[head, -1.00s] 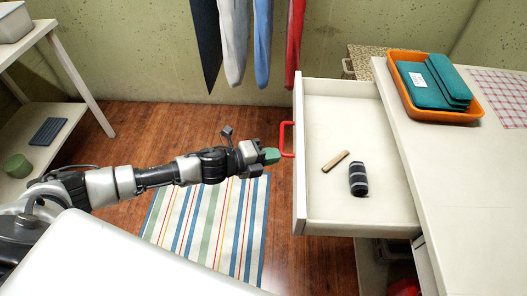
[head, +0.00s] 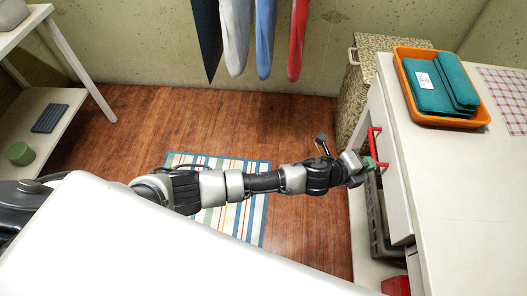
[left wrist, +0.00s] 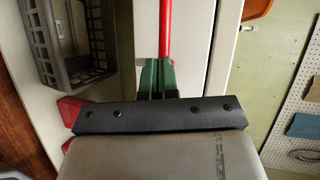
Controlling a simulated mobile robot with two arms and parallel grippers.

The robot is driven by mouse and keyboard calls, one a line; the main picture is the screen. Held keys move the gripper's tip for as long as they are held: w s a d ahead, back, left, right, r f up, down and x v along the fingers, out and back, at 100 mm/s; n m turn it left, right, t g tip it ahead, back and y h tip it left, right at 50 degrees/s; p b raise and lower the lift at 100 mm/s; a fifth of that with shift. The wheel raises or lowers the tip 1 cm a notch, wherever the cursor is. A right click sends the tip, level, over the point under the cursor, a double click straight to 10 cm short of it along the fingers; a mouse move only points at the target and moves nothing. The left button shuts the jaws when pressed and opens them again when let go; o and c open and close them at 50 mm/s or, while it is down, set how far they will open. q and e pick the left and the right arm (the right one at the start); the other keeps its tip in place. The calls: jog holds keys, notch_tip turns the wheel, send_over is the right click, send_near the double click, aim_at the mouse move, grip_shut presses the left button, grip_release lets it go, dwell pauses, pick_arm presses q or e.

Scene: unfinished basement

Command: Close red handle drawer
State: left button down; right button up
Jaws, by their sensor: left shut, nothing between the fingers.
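The drawer (head: 393,170) with the red handle (head: 374,143) is in under the white tabletop at the right of the head view. Its inside no longer shows, and its front looks about flush with the table side. My left gripper (head: 370,163), with green fingertips, is shut with nothing held, at the handle and close to the drawer front. In the left wrist view the shut green fingers (left wrist: 156,78) are at the near end of the red handle (left wrist: 166,30), in front of the pale drawer front (left wrist: 192,50). I cannot tell whether they touch it. My right gripper is not in view.
Below are a grey crate (head: 378,225) and a red object (head: 396,286). A speckled cabinet (head: 395,45) stands behind. Wooden floor (head: 310,125) is clear in the middle.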

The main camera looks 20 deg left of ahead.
aim_at(385, 165)
pick_arm(q)
jog(key=d, duration=0.2)
jog(key=w+d, duration=0.1)
jog(key=d, duration=0.1)
jog(key=shift+r+b, duration=0.1)
jog(key=shift+b, duration=0.2)
jog(key=shift+d+r, duration=0.1)
jog(key=shift+r, duration=0.05)
dwell(0.3)
